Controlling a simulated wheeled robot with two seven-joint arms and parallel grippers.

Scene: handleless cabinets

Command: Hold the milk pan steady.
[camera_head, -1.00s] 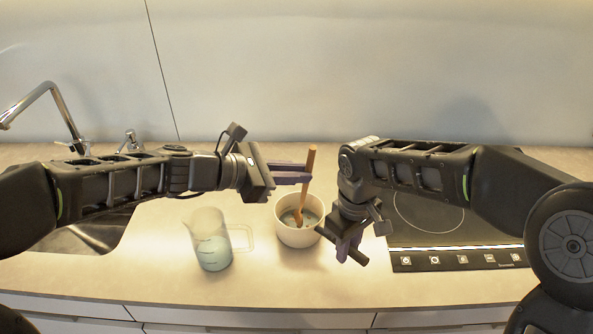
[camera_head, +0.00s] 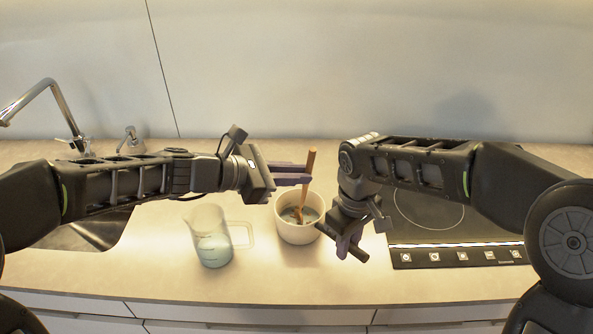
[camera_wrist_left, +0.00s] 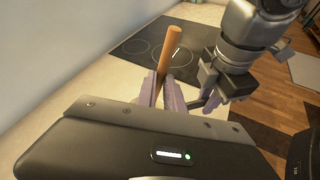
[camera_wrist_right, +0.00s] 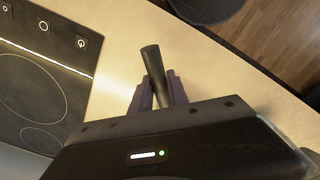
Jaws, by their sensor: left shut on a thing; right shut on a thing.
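The milk pan (camera_head: 297,237) is a white, round pan standing upright on the counter, with some bluish-grey contents. My right gripper (camera_head: 344,246) is at its right side, shut on a dark handle (camera_wrist_right: 153,68) that shows in the right wrist view. The join between handle and pan is hidden by the gripper. My left gripper (camera_head: 306,175) is above the pan, shut on an upright wooden utensil (camera_head: 309,164); the same stick shows in the left wrist view (camera_wrist_left: 167,52). The utensil's lower end is inside the pan.
A clear measuring jug (camera_head: 213,245) with pale blue contents stands to the left of the pan. A black cooktop (camera_head: 428,222) lies to the right, behind my right arm. The sink (camera_head: 98,232) and tap (camera_head: 62,105) are at the left. The counter front (camera_head: 285,287) is bare.

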